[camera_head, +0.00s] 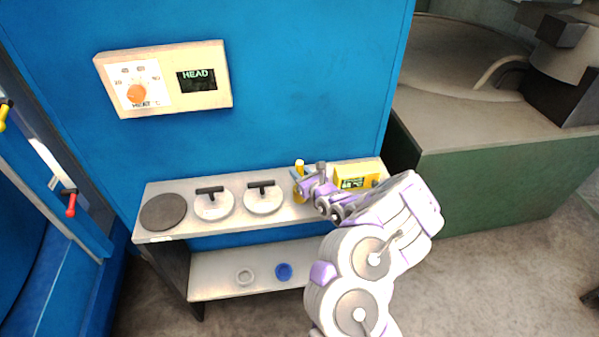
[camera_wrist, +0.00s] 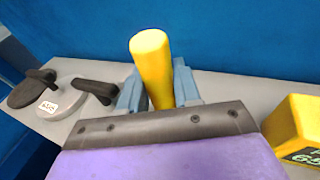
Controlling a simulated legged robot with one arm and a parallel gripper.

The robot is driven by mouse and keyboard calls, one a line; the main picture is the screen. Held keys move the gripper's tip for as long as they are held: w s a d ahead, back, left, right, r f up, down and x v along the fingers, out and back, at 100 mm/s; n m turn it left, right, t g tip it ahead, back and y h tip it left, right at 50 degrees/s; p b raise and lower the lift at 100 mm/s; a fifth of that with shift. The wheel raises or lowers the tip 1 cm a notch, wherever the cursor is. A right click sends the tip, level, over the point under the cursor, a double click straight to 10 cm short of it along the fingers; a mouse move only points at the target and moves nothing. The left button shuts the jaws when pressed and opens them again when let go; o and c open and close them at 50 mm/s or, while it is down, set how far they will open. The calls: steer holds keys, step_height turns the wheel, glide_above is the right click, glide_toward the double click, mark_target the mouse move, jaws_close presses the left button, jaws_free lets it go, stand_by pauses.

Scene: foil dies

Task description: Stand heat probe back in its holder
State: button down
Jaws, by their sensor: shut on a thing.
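My gripper (camera_head: 301,179) is shut on the yellow handle of the heat probe (camera_head: 300,163), above the right part of the shelf top. In the wrist view the probe (camera_wrist: 153,62) stands between the two blue-grey fingers (camera_wrist: 158,92), nearly upright with a slight tilt. Its lower end is hidden behind my gripper. More yellow shows just below the fingers in the head view; I cannot tell whether it is probe or holder. A yellow box with a green display (camera_head: 353,182) stands right of my gripper, and in the wrist view (camera_wrist: 296,128). No separate holder can be made out clearly.
The grey shelf top (camera_head: 180,190) carries a dark round plate (camera_head: 164,211) and two pale discs with black handles (camera_head: 213,204) (camera_head: 263,198). A blue wall (camera_head: 290,80) with a heat panel (camera_head: 215,95) stands behind.

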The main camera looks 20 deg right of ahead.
steer(key=c, duration=0.7)
jaws_free()
steer(key=s+r+p, duration=0.1)
steer(key=s, duration=0.4)
steer(key=s+d+r+p, duration=0.1)
steer(key=s, duration=0.5)
steer(key=s+d+p, duration=0.1)
steer(key=s, duration=0.5)
steer(key=shift+r, duration=0.4)
